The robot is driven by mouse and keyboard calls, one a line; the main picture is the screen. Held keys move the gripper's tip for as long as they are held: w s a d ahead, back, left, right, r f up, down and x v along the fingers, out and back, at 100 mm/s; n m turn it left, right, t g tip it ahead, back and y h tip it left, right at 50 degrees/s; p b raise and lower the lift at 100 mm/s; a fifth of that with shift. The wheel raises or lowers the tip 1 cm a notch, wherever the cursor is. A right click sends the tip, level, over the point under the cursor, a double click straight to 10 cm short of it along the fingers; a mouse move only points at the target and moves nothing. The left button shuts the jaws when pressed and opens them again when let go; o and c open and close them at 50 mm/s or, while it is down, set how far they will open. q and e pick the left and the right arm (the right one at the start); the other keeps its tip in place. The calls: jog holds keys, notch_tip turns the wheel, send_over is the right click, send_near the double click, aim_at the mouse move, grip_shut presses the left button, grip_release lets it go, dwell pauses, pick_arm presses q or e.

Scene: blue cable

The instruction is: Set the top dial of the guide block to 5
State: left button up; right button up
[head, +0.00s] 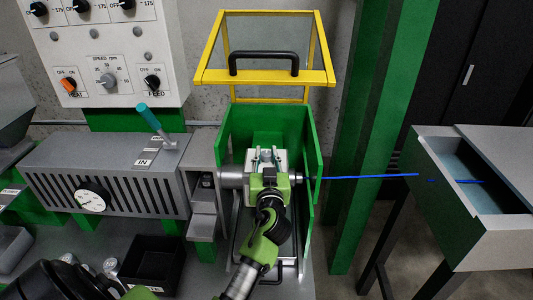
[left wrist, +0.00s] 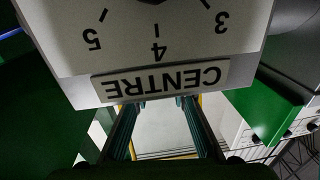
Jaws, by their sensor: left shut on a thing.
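The pale guide block (head: 251,163) sits inside the open green housing in the head view. In the left wrist view its near face (left wrist: 75,60) shows upside down, with the marks 5, 4 and 3 and a CENTRE label (left wrist: 161,80). A dark knob shows at that view's top edge. My left gripper (head: 266,162) is over the block's top. Its fingers (left wrist: 164,103) pass the CENTRE label's edge of the block, and their tips are partly hidden behind it. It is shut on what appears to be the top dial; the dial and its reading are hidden. My right gripper is not in view.
The green housing (head: 235,127) walls the block on both sides, with its yellow-framed guard (head: 328,78) raised behind. A blue cable (head: 370,177) runs right to a grey-green trough (head: 447,190). A vented grey unit (head: 105,170) stands left; a black bin (head: 152,262) is in front.

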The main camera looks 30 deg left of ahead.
pick_arm(q)
jog(key=m+t+h+p, duration=0.1)
jog(key=h+p, duration=0.1)
jog(key=m+t+h+p, duration=0.1)
jog(key=m+h, duration=0.1)
jog(key=m+t+h+p, duration=0.1)
jog(key=h+p, duration=0.1)
jog(key=shift+a+r+m+h+p, duration=0.15)
jog(key=shift+r+m+h+p, duration=0.15)
jog(key=shift+m+p, duration=0.1)
jog(key=shift+m+h+p, duration=0.6)
jog(key=shift+m+h, duration=0.1)
jog(key=shift+h, duration=0.2)
jog(key=shift+f+m+h+p, duration=0.2)
jog(key=shift+m+h+p, duration=0.3)
jog(key=shift+m+h, duration=0.65)
jog(key=shift+h, duration=0.55)
jog(key=o, duration=1.1)
jog(key=shift+o, duration=0.2)
jog(key=shift+w+f, duration=0.1)
jog(key=s, duration=1.2)
jog(key=shift+a, duration=0.35)
